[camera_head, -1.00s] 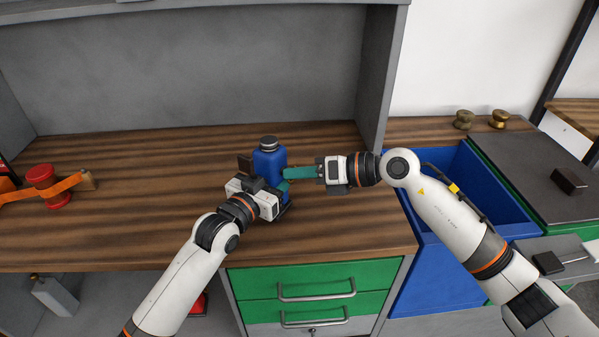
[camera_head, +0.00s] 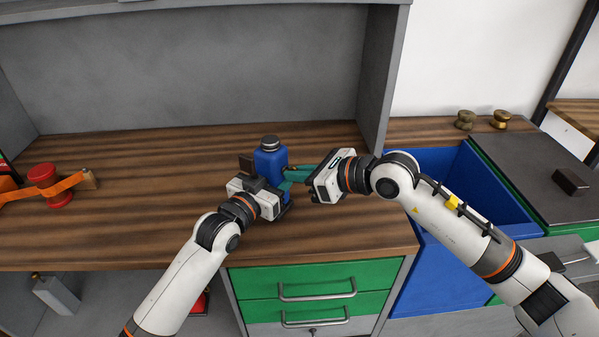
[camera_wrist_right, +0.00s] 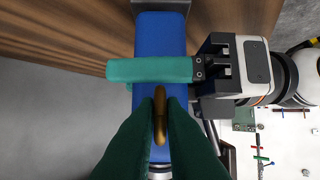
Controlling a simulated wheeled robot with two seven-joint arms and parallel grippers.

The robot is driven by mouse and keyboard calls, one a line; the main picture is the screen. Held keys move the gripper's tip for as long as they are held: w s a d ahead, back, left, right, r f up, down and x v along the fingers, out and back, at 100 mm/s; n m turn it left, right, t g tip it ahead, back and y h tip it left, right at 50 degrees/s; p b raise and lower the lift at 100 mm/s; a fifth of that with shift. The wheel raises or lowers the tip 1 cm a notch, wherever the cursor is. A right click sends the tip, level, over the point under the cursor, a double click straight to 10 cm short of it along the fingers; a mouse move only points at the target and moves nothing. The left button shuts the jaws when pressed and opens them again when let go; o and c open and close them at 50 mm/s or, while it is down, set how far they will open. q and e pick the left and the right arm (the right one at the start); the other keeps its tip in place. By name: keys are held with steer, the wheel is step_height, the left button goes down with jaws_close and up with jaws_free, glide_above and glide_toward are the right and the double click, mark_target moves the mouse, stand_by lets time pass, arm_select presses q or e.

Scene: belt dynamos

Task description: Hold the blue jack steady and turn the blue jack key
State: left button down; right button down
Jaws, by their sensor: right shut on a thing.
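The blue jack (camera_head: 270,160), a blue bottle-like body with a dark cap, stands upright on the wooden bench. My left gripper (camera_head: 285,187) is at its lower front, with one green finger flat across its side; in the right wrist view the left gripper (camera_wrist_right: 150,70) crosses the blue body (camera_wrist_right: 160,35). Its other finger is mostly hidden. My right gripper (camera_head: 297,173) comes from the right, and its wrist is tilted. In the right wrist view its green fingers are shut on the brass-coloured jack key (camera_wrist_right: 160,115) at the jack's side.
A red spool with an orange belt (camera_head: 45,185) lies at the bench's left. A deep blue bin (camera_head: 450,170) is on the right under my right arm. The bench behind the jack is clear, up to a grey panel.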

arm_select(q)
steer(key=shift+r, duration=0.1)
arm_select(e)
steer(key=shift+w+d+f, duration=0.1)
steer(key=shift+d+f, duration=0.05)
steer(key=shift+f, duration=0.05)
steer(key=c, duration=1.8)
jaws_free()
steer(key=shift+c, duration=0.2)
steer(key=shift+o, duration=0.2)
steer(key=shift+r, duration=0.1)
steer(key=v, duration=1.2)
arm_select(q)
steer(key=c, duration=0.5)
jaws_free()
